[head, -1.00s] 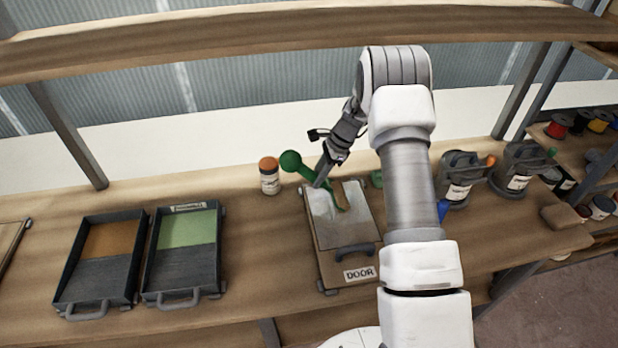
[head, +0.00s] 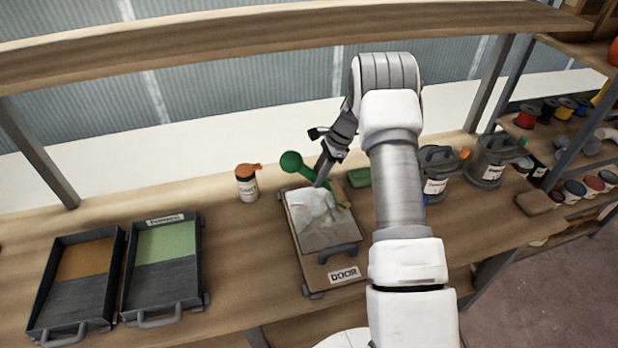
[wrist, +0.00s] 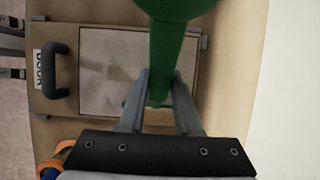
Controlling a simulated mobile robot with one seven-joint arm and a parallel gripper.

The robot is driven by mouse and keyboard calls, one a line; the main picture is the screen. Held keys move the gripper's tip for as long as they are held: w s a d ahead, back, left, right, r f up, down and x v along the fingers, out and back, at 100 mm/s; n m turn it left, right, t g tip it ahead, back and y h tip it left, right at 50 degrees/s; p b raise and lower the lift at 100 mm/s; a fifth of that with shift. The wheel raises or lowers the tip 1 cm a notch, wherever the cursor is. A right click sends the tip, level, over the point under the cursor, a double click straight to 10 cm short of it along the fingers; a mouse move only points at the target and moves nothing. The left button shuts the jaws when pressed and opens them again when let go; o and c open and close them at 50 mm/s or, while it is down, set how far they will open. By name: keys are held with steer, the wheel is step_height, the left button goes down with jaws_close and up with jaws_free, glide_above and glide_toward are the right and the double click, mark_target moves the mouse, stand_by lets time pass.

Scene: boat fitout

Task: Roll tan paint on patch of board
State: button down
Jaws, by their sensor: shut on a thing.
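My gripper (wrist: 158,88) is shut on the green handle of a tool (wrist: 175,45). In the head view the tool's round green end (head: 291,161) sticks out at upper left of my gripper (head: 323,172), and its lower end reaches the board's upper right. The board (head: 322,272), labelled DOOR, lies on the bench with a dark handle at its near end. Its patch (head: 322,235) looks grey with a paler, uneven upper part. The working end is mostly hidden, so contact with the patch is unclear. A tray with brown-tan paint (head: 86,258) stands at far left.
A tray with green paint (head: 168,240) stands beside the tan one. An orange-capped jar (head: 247,185) stands left of the board, a green block (head: 359,178) right of it. Grey cans (head: 436,172) stand farther right. Bench between trays and board is clear.

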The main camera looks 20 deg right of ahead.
steer(key=shift+a, duration=2.4)
steer(key=shift+a, duration=0.1)
steer(key=shift+a, duration=2.3)
steer(key=shift+f, duration=0.1)
steer(key=a, duration=0.4)
steer(key=shift+a, duration=0.4)
